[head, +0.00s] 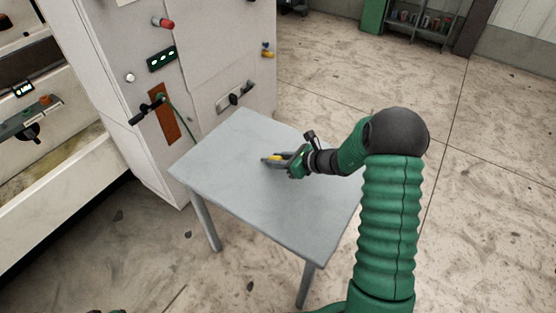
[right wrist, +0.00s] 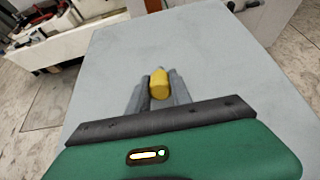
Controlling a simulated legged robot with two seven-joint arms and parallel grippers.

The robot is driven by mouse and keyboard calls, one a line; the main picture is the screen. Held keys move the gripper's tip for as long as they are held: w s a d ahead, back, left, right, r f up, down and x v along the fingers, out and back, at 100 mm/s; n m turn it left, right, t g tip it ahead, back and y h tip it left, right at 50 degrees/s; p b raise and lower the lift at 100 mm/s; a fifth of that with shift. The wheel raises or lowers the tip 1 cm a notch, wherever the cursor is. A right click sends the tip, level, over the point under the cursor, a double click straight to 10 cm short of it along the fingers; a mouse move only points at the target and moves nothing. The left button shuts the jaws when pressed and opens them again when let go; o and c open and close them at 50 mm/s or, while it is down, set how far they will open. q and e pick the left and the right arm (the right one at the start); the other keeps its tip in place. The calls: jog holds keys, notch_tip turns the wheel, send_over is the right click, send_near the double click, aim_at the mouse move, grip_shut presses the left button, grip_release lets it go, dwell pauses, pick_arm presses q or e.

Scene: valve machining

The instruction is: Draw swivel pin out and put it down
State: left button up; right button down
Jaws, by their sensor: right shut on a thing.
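My right gripper (head: 272,159) is over the grey table (head: 235,132), shut on a small yellow piece, which I take to be the swivel pin (head: 274,157). In the right wrist view the yellow pin (right wrist: 159,84) sits between the two grey fingers (right wrist: 158,95), with its rounded end pointing away from the gripper. The bare tabletop (right wrist: 215,60) lies behind it. I cannot tell whether the pin touches the tabletop. My left gripper is not clearly in view; only a bit of green shows at the bottom edge of the head view.
A white machine cabinet (head: 215,60) stands behind the table, with a red knob (head: 163,23), a black handle (head: 235,95) and a brown plate (head: 164,122) on its faces. The rest of the tabletop is clear. Open floor lies to the right.

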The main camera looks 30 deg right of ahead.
jog(key=c, duration=1.5)
grip_release()
jog(key=o, duration=0.4)
jog(key=shift+d, duration=0.15)
jog(key=p+v, duration=0.3)
jog(key=v, duration=1.3)
jog(key=shift+s+d+p, duration=0.2)
jog(key=shift+s+p, duration=0.1)
jog(key=shift+s, duration=0.1)
